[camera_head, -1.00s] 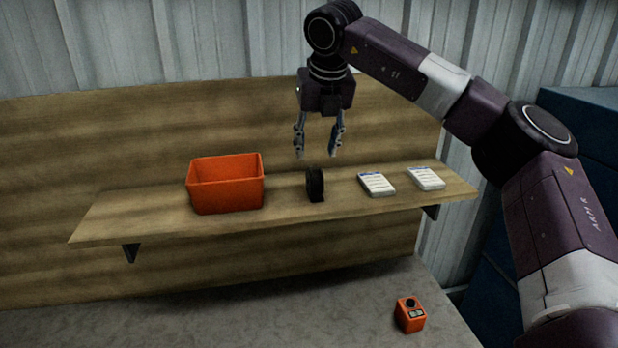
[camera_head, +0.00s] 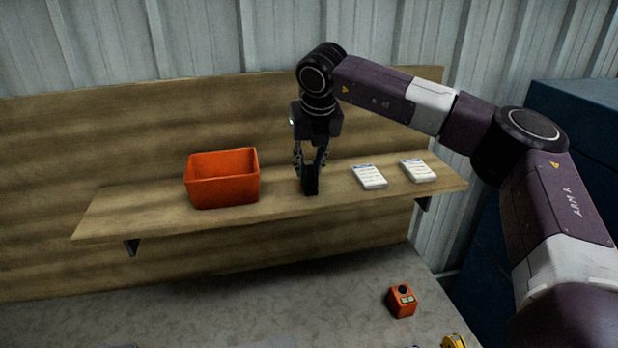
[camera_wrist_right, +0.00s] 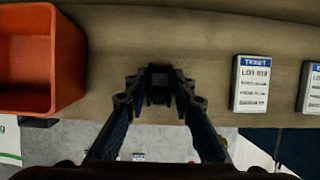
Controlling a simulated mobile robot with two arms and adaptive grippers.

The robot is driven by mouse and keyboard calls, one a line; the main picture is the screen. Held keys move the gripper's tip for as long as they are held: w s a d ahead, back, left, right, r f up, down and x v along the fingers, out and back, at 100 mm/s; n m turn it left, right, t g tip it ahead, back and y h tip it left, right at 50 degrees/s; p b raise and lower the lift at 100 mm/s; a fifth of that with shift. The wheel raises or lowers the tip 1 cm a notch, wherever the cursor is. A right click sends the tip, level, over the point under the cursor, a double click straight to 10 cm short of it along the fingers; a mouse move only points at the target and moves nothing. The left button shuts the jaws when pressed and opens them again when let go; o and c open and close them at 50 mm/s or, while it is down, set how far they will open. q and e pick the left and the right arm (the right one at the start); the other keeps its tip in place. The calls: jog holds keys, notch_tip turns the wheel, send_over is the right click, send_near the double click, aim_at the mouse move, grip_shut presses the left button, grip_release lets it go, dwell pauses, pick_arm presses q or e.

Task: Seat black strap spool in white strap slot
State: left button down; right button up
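The black strap spool (camera_head: 311,184) stands upright on the wooden shelf, right of the orange bin. My right gripper (camera_head: 311,172) points down over it, its fingers closed in on both sides. In the right wrist view the spool (camera_wrist_right: 159,84) is a dark block between the fingertips (camera_wrist_right: 159,92), which appear to touch it. It appears to be still at shelf height. The fingers hide part of the spool. I cannot make out the white strap slot in either view. My left gripper is not in view.
The orange bin (camera_head: 222,192) stands left on the shelf (camera_head: 130,218). Two white ticket pads (camera_head: 369,177) (camera_head: 418,171) lie to the right. Below, an orange device (camera_head: 401,301) stands on the grey worktop (camera_head: 250,305), with a yellow object (camera_head: 453,341) at the bottom edge.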

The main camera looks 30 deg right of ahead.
grip_shut()
jog(key=shift+r, duration=0.15)
